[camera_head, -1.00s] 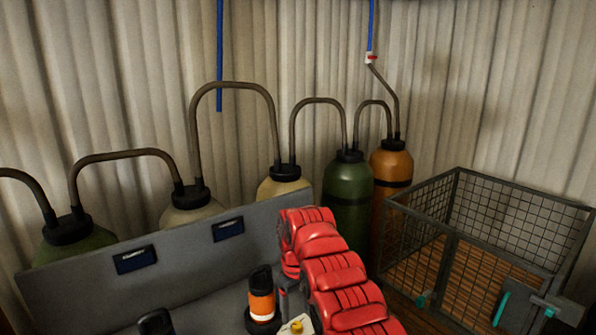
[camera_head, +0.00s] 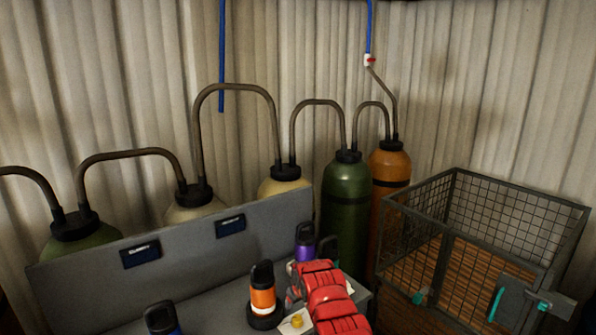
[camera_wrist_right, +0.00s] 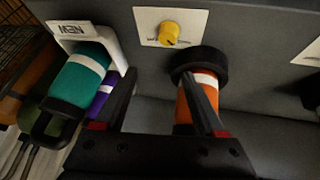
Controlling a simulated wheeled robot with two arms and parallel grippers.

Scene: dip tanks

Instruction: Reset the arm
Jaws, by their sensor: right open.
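My red right arm (camera_head: 326,297) comes in from the bottom of the head view, over the right end of the grey bench (camera_head: 180,290). In the right wrist view my right gripper (camera_wrist_right: 158,75) has its two black fingers apart, with nothing held between them. An orange bottle with a white band (camera_head: 263,297) stands in a black ring on the bench; it also shows behind one finger in the wrist view (camera_wrist_right: 185,108). My left gripper is not in view.
A purple bottle (camera_head: 305,243) stands behind my arm. A teal bottle (camera_wrist_right: 75,85) sits by a white holder, near a yellow knob (camera_wrist_right: 168,33). Gas cylinders with hoses, including a green one (camera_head: 346,205), line the wall. A mesh cage (camera_head: 443,270) stands at the right.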

